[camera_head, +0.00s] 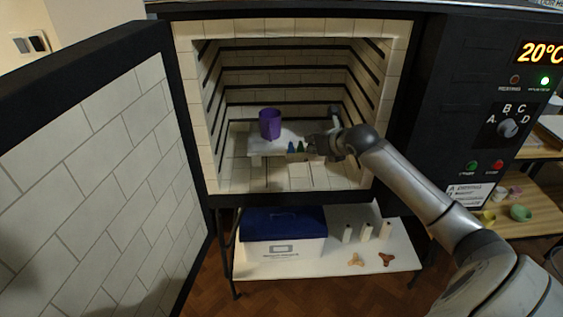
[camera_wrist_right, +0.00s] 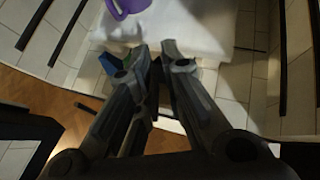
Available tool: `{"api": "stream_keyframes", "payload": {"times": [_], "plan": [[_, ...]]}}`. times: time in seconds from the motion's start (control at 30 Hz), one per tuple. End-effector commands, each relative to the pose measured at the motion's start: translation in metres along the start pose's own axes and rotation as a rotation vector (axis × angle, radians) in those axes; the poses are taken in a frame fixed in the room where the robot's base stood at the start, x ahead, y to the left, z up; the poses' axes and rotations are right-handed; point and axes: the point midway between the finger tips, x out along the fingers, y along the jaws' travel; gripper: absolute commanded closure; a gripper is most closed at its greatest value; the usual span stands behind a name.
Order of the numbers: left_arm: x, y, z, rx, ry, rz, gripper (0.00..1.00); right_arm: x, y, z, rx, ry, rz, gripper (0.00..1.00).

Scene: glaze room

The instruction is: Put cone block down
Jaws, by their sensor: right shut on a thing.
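The cone block (camera_head: 298,156) is at the front edge of the white shelf inside the open kiln, with a blue cone (camera_head: 291,147) and a green cone (camera_head: 300,147) standing on it. My right gripper (camera_head: 316,148) reaches into the kiln from the right and is shut on the right end of the block. In the right wrist view the fingertips (camera_wrist_right: 163,52) are close together, and the blue cone (camera_wrist_right: 110,64) shows just left of them. The fingers hide most of the block, so I cannot tell whether it touches the shelf. My left gripper is not in view.
A purple mug (camera_head: 270,125) stands on the white shelf (camera_head: 256,146), left of and behind the block. The kiln walls enclose the arm, and the open door (camera_head: 100,170) stands at left. Below are a blue-lidded box (camera_head: 284,235) and several small kiln props (camera_head: 365,232).

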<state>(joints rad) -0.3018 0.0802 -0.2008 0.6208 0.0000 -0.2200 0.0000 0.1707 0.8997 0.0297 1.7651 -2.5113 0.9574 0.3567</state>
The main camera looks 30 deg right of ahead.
Motion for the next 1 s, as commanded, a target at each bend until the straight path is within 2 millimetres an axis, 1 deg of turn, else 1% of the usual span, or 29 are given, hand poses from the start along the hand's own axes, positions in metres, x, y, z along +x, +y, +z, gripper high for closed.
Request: {"api": "stream_keyframes", "payload": {"times": [0.03, 0.2, 0.3, 0.33, 0.37, 0.5, 0.6, 0.77, 0.87, 1.0], "plan": [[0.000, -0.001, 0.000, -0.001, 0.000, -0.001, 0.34, 0.009, 0.007, 0.003, 0.005, -0.004, 0.004, 1.00], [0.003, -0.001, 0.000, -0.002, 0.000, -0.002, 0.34, 0.039, 0.031, 0.004, 0.003, -0.003, 0.005, 1.00], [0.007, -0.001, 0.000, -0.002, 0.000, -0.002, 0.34, 0.059, 0.045, 0.005, 0.002, -0.004, 0.004, 1.00], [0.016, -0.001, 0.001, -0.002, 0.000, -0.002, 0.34, 0.069, 0.048, -0.004, 0.002, -0.001, 0.005, 1.00], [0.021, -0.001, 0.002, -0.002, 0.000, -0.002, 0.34, 0.076, 0.051, -0.008, 0.002, -0.001, 0.004, 1.00], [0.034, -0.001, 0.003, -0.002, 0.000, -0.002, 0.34, 0.100, 0.063, -0.017, 0.001, -0.002, 0.003, 1.00], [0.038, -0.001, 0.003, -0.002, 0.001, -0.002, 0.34, 0.107, 0.067, -0.019, 0.000, -0.003, 0.002, 1.00], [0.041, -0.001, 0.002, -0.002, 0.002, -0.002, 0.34, 0.114, 0.071, -0.022, 0.000, -0.002, 0.003, 1.00], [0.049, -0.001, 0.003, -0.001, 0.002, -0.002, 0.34, 0.124, 0.075, -0.027, 0.000, -0.002, 0.003, 1.00], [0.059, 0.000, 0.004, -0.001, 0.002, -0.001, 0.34, 0.136, 0.074, -0.048, -0.001, 0.001, 0.001, 1.00]]}}
